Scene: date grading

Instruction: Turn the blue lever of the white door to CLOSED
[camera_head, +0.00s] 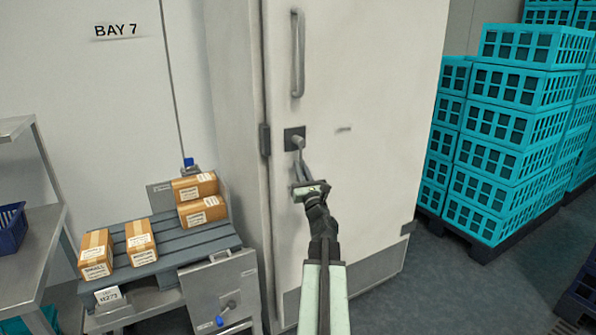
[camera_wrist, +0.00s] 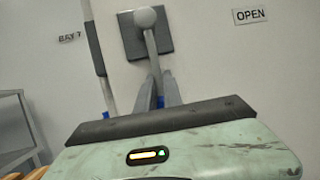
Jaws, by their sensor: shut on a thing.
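The white door (camera_head: 375,65) fills the middle of the head view, with a long vertical handle (camera_head: 298,55) near its left edge. Below the handle is a dark square plate (camera_head: 288,133) with a rounded hub. The lever (camera_wrist: 151,48) runs down from the hub in the wrist view, and a little blue (camera_wrist: 160,102) shows between my fingers. My gripper (camera_head: 303,160) is shut on the lever, below the plate; it also shows in the wrist view (camera_wrist: 158,80). My fingers hide most of the lever's lower part. An OPEN sign (camera_wrist: 250,16) is to the right of the plate.
Brown cartons (camera_head: 140,240) lie on a grey-blue slatted platform (camera_head: 185,245) at the lower left. Metal panels with blue-tipped handles (camera_head: 219,321) stand around it. Stacked turquoise crates (camera_head: 500,130) stand right of the door.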

